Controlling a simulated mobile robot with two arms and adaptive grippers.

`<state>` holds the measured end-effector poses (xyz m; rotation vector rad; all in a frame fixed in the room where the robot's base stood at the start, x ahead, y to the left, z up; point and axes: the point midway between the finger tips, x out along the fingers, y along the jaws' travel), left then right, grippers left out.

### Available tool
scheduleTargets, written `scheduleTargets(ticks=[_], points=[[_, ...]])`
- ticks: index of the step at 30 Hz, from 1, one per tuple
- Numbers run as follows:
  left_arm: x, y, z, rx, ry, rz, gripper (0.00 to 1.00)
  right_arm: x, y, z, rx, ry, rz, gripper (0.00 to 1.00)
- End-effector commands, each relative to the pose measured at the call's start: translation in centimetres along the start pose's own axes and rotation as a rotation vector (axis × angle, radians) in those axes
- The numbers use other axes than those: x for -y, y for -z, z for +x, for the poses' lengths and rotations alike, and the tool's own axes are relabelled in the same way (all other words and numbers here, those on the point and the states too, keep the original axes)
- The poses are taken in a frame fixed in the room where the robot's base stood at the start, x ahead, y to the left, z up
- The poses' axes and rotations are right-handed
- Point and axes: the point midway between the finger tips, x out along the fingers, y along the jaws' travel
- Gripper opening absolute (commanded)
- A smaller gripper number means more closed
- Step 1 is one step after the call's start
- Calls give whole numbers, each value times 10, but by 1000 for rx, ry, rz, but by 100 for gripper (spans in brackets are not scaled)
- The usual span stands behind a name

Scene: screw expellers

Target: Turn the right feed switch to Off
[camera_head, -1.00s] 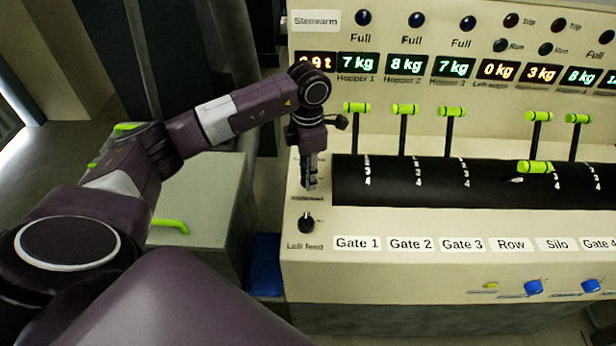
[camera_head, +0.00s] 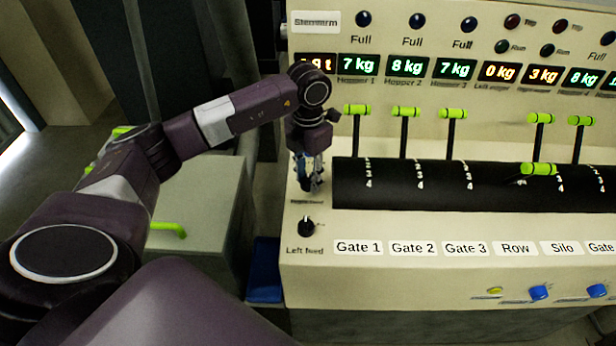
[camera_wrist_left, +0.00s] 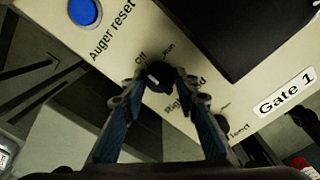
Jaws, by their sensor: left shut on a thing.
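The right feed switch (camera_wrist_left: 158,77) is a small black knob with a pale pointer mark, on the cream panel. Its "Off" and "Run" labels show above it in the left wrist view, and its name is partly covered. My left gripper (camera_wrist_left: 157,80) has its two blue-padded fingers on either side of the knob, shut on it. I cannot tell for certain which label the pointer meets. My right gripper is not in view.
The left feed knob (camera_head: 306,226) sits just below, close to my fingers. A blue auger reset button (camera_wrist_left: 83,11) is on the other side. Green-handled gate levers (camera_head: 356,110) rise from a black drum (camera_head: 420,184) to the right.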

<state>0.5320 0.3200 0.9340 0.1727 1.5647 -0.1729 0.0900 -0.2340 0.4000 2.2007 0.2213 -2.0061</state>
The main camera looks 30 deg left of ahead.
Motion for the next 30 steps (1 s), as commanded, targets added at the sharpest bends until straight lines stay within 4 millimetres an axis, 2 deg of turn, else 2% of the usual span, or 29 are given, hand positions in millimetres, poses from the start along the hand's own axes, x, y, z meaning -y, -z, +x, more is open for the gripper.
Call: scheduleTargets(ticks=[8, 9, 13, 23, 26, 30], points=[[-1, -1, -2, 4, -1, -3, 4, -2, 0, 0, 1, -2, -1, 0], [-1, -1, -2, 4, -1, -3, 32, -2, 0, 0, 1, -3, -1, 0], [-1, -1, -1, 3, -1, -2, 46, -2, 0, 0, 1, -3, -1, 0], [0, -1, -4, 2, -1, 0, 46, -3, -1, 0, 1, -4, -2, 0], [0, -1, -16, 5, 0, 0, 46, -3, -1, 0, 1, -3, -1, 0], [-1, -2, -44, 6, -1, 1, 46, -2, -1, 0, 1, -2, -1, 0]])
